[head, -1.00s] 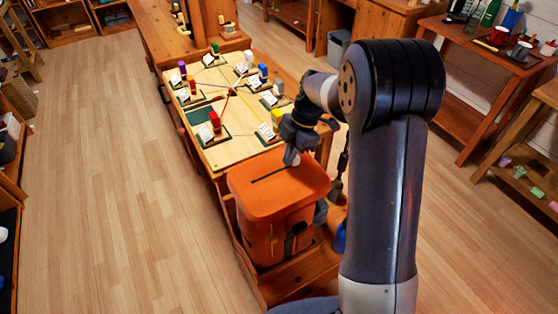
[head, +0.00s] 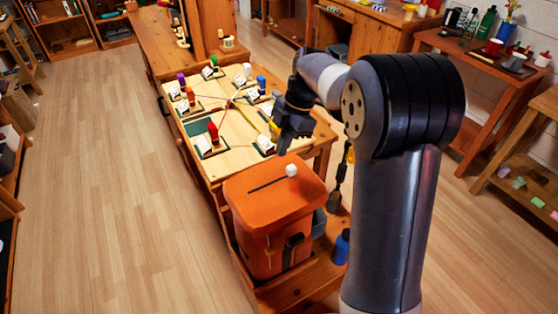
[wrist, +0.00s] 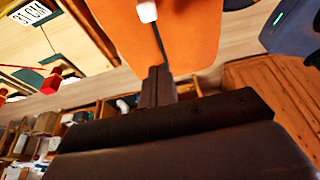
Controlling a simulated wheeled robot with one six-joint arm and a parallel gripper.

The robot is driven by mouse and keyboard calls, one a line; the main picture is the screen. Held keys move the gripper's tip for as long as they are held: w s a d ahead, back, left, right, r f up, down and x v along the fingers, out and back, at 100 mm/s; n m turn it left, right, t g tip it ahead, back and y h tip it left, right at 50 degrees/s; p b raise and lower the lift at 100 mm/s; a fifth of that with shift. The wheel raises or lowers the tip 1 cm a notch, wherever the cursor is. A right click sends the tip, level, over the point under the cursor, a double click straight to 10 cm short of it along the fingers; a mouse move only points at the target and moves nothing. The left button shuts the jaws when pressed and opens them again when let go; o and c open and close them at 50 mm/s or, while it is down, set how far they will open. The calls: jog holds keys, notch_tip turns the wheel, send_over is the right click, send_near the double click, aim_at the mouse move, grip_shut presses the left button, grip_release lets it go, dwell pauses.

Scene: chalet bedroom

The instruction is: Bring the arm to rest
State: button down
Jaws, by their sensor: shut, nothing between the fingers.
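My gripper (head: 283,150) is shut and empty, pointing down above the back of the orange box (head: 262,196). In the wrist view its closed fingertips (wrist: 157,72) show dark against the floor and the box lid. A small white piece (head: 291,170) rests on the lid at the right end of a dark slot. The white piece also shows at the top of the wrist view (wrist: 147,12). My gripper is apart from the white piece and the lid.
Behind the box is a wooden board (head: 208,160) with several coloured pegs, white cards and strings. A blue bottle (head: 341,246) stands right of the box. A side table (head: 470,42) with bottles and cups is at the right. The floor at left is clear.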

jog(key=shift+v, duration=0.8)
jog(key=shift+f, duration=0.15)
jog(key=x, duration=0.5)
jog(key=a+f+p, duration=0.1)
jog(key=s+a+f+p, duration=0.1)
jog(key=a, duration=0.1)
jog(key=s+a+f+p, duration=0.1)
jog(key=shift+a+f, duration=0.3)
jog(key=shift+f, duration=0.05)
jog(key=shift+s+a+f+p, duration=0.15)
jog(key=shift+s+a+p, duration=0.25)
jog(key=shift+a, duration=0.4)
jog(key=shift+s+a+f+p, duration=0.1)
jog(key=shift+s+a+p, duration=0.25)
jog(key=shift+a, duration=0.4)
jog(key=shift+s+a+f+p, duration=0.2)
jog(key=shift+s+a, duration=0.25)
jog(key=shift+a, duration=0.35)
